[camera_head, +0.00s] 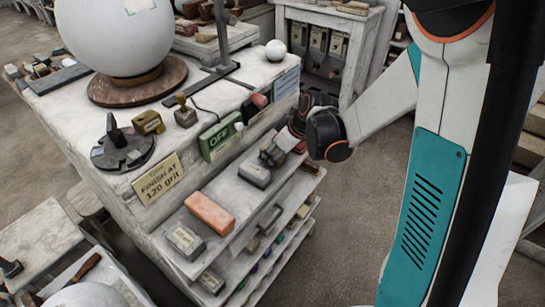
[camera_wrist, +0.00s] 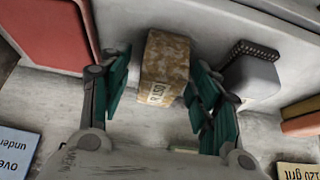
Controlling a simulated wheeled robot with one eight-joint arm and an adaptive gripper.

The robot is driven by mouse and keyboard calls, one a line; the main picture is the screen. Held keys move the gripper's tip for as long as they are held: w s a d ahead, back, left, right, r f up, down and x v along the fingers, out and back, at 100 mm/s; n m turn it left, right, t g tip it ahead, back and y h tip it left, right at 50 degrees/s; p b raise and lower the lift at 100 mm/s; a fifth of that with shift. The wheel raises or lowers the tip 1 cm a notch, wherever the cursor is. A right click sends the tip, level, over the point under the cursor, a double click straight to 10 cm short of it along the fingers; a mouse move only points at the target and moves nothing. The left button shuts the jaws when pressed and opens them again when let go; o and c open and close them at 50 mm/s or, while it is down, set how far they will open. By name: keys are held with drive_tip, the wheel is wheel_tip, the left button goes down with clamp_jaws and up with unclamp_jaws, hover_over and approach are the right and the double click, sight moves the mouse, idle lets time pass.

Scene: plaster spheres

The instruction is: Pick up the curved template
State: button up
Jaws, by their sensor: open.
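I cannot pick out a curved template for certain in either view. My gripper (camera_wrist: 160,95) is open in the wrist view, with a green-padded finger on each side. A mottled tan block (camera_wrist: 165,62) with a small printed label shows between the fingers; I cannot tell whether either pad touches it. In the head view my gripper (camera_head: 275,150) is at the right part of the bench's upper shelf, close to a grey block (camera_head: 254,174). Parts of the shelf behind my wrist are hidden.
A salmon block (camera_head: 209,213) lies on the upper shelf. The wrist view shows a red block (camera_wrist: 45,35) and a grey bristled piece (camera_wrist: 252,78) beside the fingers.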

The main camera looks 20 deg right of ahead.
sight(275, 151)
drive_tip(key=c, duration=1.2)
drive_tip(key=shift+o, duration=0.2)
drive_tip(key=shift+r, duration=0.1)
wheel_tip(275, 151, up, 10)
drive_tip(key=p, duration=0.3)
drive_tip(key=shift+p, duration=0.3)
